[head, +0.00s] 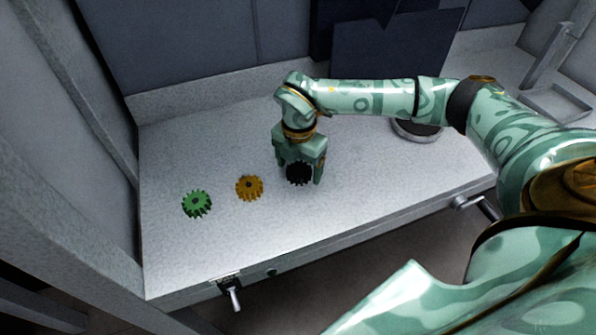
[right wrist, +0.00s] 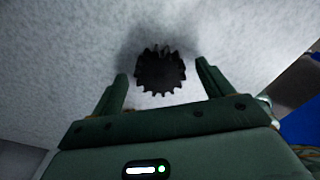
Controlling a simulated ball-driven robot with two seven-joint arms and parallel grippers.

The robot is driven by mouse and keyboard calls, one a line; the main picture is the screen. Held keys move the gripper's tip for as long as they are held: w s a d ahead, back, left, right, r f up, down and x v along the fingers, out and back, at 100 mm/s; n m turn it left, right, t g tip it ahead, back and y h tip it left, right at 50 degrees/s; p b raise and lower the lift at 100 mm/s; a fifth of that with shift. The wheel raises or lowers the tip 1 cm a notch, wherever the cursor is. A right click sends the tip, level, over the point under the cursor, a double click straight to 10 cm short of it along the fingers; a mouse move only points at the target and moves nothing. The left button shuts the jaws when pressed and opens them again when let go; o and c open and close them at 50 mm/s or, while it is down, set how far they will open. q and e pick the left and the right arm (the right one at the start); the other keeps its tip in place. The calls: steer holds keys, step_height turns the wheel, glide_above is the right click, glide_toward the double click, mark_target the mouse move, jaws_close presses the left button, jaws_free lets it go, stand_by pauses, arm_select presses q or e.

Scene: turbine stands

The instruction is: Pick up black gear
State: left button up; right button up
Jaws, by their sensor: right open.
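The black gear (head: 299,173) is at the middle of the pale speckled worktop in the head view. In the right wrist view the black gear (right wrist: 160,72) shows just beyond and between the fingertips. My right gripper (head: 301,178) points down over the gear with one finger on each side. In the right wrist view the gripper (right wrist: 161,75) is open, with a gap between each finger and the gear. I cannot tell how high the fingertips are above the worktop. My left gripper is not in view.
An orange gear (head: 249,187) lies left of the black gear, and a green gear (head: 196,204) lies further left. A dark round base (head: 416,130) stands on the worktop (head: 190,155) behind my right arm. Handles (head: 231,293) jut from the front edge. The worktop's front right is clear.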

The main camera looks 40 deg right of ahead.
mark_target(300, 170)
steer(key=shift+r, duration=0.15)
steer(key=c, duration=1.5)
step_height(300, 170, up, 4)
steer(key=shift+s+d+p, duration=0.1)
steer(key=shift+p, duration=0.75)
steer(key=s+d+r+p, duration=0.1)
steer(key=s+r, duration=0.2)
steer(key=s, duration=0.1)
steer(key=s+d+r+p, duration=0.1)
steer(key=s+d+r, duration=0.1)
steer(key=s+r, duration=0.1)
steer(key=s+d+r+p, duration=0.1)
steer(key=s+r, duration=0.2)
steer(key=s, duration=0.3)
steer(key=shift+d, duration=0.25)
steer(key=o, duration=0.6)
steer(key=shift+c, duration=0.2)
steer(key=c, duration=0.5)
steer(key=shift+w, duration=0.1)
steer(key=shift+c, duration=0.2)
